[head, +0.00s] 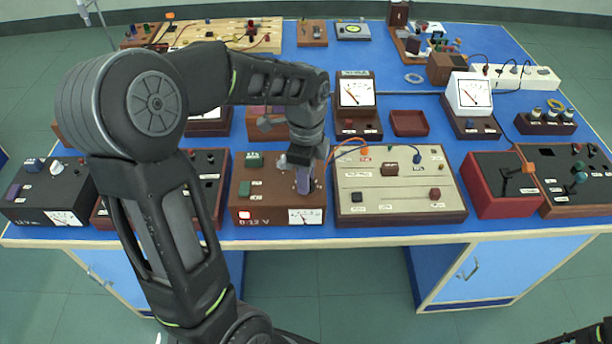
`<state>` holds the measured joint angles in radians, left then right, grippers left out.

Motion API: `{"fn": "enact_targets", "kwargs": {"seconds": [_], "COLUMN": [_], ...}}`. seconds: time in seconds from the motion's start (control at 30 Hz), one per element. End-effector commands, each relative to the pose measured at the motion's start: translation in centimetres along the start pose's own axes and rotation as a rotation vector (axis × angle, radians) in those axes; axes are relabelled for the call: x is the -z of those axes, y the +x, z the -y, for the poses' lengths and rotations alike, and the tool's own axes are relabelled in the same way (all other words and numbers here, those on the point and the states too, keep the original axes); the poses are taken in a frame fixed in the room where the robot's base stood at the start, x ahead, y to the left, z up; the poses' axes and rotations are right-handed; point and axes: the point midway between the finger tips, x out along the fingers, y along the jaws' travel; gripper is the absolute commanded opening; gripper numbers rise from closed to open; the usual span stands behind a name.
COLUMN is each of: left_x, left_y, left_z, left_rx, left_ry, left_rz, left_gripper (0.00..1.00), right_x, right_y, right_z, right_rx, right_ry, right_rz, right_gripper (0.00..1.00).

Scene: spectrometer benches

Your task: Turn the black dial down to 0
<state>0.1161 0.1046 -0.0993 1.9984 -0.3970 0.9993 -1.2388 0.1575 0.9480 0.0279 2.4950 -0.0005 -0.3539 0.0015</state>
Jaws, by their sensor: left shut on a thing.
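A brown power supply box (262,216) labelled 0-12 V stands at the front edge of the blue bench, with a lit red switch (245,215), green terminals and a small white meter (305,216) on its front. My left gripper (304,184) points down onto the right part of this box's top. It is shut on the black dial there, which the fingers hide almost wholly. The dial's pointer and scale cannot be read.
A cream panel box (400,192) with an orange lead stands close to the right of the power supply. Another brown box with dark top (207,180) is close on the left. Meters (355,94) and a red tray (408,123) stand behind.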

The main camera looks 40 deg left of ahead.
Motion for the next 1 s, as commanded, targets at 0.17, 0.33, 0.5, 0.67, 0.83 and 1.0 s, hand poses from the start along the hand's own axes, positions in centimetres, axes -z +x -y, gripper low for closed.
{"fn": "enact_targets", "kwargs": {"seconds": [0.17,0.33,0.5,0.67,0.83,1.0], "left_x": [0.00,0.00,0.00,0.00,0.00,-0.01], "left_y": [-0.03,-0.03,-0.03,-0.03,-0.01,0.01], "left_z": [0.02,0.02,0.02,0.02,0.02,0.01], "left_rx": [0.001,0.001,0.001,0.001,0.001,0.001], "left_ry": [0.000,0.000,-0.005,-0.032,-0.097,-0.204], "left_rz": [0.000,0.000,0.000,0.000,0.000,0.000], "left_gripper": [0.01,0.00,0.00,0.00,0.00,0.00], "right_x": [0.00,0.00,0.01,0.01,0.02,0.04], "right_y": [-0.01,-0.01,0.00,0.05,0.14,0.29], "right_z": [0.00,0.00,0.00,-0.02,-0.05,-0.09], "right_rx": [0.000,0.000,0.000,0.000,0.000,0.001], "right_ry": [0.000,0.000,0.000,0.000,0.000,-0.001], "right_rz": [0.000,0.000,0.000,0.000,0.000,-0.001], "right_gripper": [0.00,0.00,0.00,0.00,0.00,0.00]}}
